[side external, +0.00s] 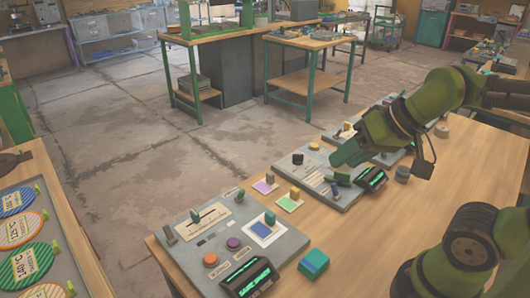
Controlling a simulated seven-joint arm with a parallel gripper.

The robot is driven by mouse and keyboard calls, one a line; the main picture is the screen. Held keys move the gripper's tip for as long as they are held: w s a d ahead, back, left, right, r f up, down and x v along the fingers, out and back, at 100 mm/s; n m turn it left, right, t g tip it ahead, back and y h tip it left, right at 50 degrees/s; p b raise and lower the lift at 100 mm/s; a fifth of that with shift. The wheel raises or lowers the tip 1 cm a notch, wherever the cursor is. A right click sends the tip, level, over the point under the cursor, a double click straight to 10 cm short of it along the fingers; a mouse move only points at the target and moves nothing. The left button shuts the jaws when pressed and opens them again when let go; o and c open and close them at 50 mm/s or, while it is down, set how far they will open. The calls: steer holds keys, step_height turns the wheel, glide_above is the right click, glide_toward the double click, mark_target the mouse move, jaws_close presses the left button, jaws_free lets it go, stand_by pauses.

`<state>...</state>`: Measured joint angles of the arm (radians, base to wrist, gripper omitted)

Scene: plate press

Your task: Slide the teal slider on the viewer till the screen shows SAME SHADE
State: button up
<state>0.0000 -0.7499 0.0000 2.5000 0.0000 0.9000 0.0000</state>
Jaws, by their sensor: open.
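The near grey panel, the viewer (290,243), has a screen (250,277) with green letters that appear to read SAME SHADE, small and tilted. A teal knob (195,214), apparently the slider, stands at the left part of a pale slotted strip (212,216). Another green block (270,217) stands at a white-framed blue patch (265,229). My gripper (345,172) is open over the far grey panel, well away from the viewer's slider. Its fingertips are small and partly hidden, and I see nothing held.
An orange button (211,260) and a purple button (233,243) are on the viewer. A teal block (313,263) lies beside it. Small coloured plates with blocks (289,202) lie between the panels. A second screen (372,178) is near my gripper. A rack of labelled discs (33,256) stands left.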

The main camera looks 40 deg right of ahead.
stand_by(0.6)
steer(key=shift+o, duration=1.3)
steer(key=shift+a, duration=0.1)
steer(key=o, duration=0.7)
steer(key=w+a+f+g, duration=0.1)
steer(key=w+a+n+g, duration=0.1)
steer(key=w, duration=0.1)
steer(key=shift+a+f, duration=0.3)
steer(key=shift+f, duration=0.05)
steer(key=shift+o, duration=0.8)
steer(key=w+a+f+n+g, duration=0.1)
steer(key=w+a+n+g, duration=0.3)
steer(key=w+a+n, duration=0.3)
steer(key=shift+w+a+f+n, duration=0.15)
steer(key=shift+a+f+n, duration=0.15)
steer(key=shift+a, duration=0.25)
steer(key=w+a+f+n+g+h, duration=0.15)
steer(key=w+a+n+g, duration=0.35)
steer(key=a+n, duration=0.6)
steer(key=s+d+f+n, duration=0.1)
steer(key=s+f+n, duration=0.1)
steer(key=f, duration=0.7)
steer(key=shift+s+d, duration=0.35)
steer(key=shift+s, duration=0.35)
steer(key=shift+h, duration=0.25)
